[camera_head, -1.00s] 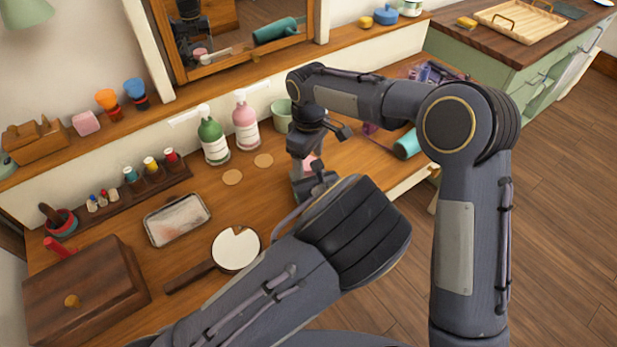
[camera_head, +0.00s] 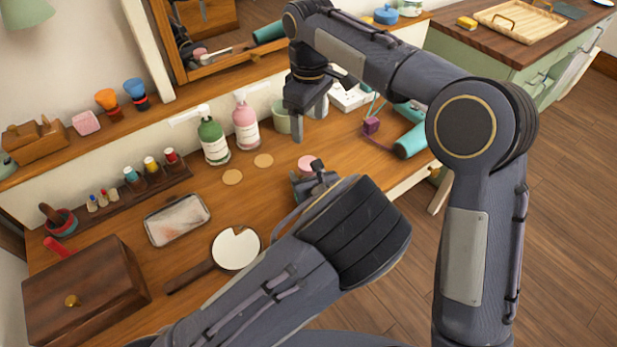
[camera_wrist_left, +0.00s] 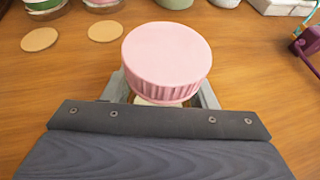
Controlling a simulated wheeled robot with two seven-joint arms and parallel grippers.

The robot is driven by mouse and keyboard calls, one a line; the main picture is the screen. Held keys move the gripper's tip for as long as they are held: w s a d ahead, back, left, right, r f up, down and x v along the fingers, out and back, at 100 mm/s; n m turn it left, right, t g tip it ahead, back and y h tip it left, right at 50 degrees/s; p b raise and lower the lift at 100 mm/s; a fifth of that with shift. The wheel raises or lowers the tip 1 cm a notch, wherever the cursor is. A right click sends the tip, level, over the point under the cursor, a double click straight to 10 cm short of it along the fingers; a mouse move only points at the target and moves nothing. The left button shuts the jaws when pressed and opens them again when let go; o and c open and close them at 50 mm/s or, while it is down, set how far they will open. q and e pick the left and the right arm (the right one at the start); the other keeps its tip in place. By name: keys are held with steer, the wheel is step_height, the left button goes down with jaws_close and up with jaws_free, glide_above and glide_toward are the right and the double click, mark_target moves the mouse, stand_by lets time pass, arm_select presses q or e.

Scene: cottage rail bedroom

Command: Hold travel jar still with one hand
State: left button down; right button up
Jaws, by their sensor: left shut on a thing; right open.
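The travel jar is a small jar with a ribbed pink lid (camera_wrist_left: 167,55), which also shows in the head view (camera_head: 306,163). It stands on the wooden table, its body mostly hidden by the lid and my left gripper. My left gripper (camera_wrist_left: 163,92) is shut on the jar, one finger on each side below the lid. In the head view my left wrist hides part of this grip. My right gripper (camera_head: 310,117) is open and empty, fingers pointing down, behind the jar and apart from it.
Green (camera_head: 213,140) and pink (camera_head: 245,124) pump bottles and a pale green cup (camera_head: 281,117) stand behind. A teal cylinder (camera_head: 411,142) and a purple item (camera_head: 371,126) lie to the right. A hand mirror (camera_head: 236,249) and a tray (camera_head: 177,219) lie left.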

arm_select(q)
steer(key=c, duration=0.5)
jaws_free()
steer(key=v, duration=0.7)
steer(key=shift+s+d+r, duration=0.15)
steer(key=shift+s, duration=0.2)
